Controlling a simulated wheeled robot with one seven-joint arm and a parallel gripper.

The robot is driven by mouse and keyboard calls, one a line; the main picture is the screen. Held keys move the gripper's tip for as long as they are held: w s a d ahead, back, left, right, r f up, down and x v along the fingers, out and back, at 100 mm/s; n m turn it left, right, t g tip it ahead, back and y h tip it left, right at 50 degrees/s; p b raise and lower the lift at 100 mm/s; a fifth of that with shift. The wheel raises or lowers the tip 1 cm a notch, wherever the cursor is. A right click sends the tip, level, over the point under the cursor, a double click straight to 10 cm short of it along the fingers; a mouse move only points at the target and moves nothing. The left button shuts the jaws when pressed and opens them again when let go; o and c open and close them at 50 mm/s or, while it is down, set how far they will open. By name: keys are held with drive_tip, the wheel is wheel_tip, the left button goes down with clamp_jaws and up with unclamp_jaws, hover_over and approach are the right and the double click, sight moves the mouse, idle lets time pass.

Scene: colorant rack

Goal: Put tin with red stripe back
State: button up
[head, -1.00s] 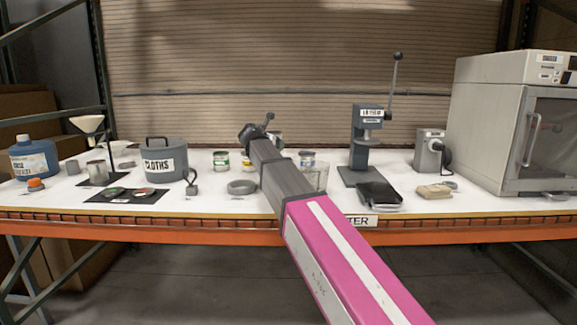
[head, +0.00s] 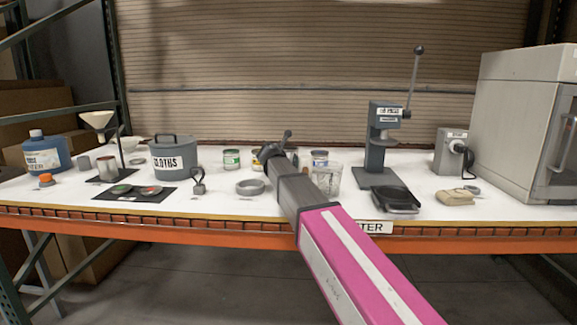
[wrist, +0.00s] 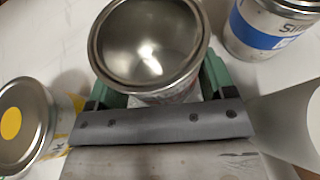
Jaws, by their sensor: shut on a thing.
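My gripper (wrist: 160,88) is shut on an open, empty-looking metal tin (wrist: 148,45), with a green finger on each side of it. A little reddish marking shows low on its side; its stripe is mostly hidden. In the head view my gripper (head: 276,152) is over the back middle of the table, and my arm hides most of the held tin. A tin with a yellow dot on its lid (wrist: 22,125) stands left of the gripper in the wrist view. A blue-striped tin (wrist: 262,32) stands to the right. It also shows in the head view (head: 319,156).
A green-striped tin (head: 231,160) stands left of the gripper. A clear beaker (head: 328,182) is close beside my arm on the right.

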drive_tip(key=shift+f, duration=0.75)
drive_tip(key=o, duration=1)
drive_tip(key=shift+f, duration=0.15)
drive_tip(key=shift+o, duration=0.2)
drive_tip(key=shift+s+r, duration=0.2)
drive_tip(key=v, duration=1.1)
drive_tip(key=shift+s+a+r, duration=0.2)
drive_tip(key=shift+s, duration=0.05)
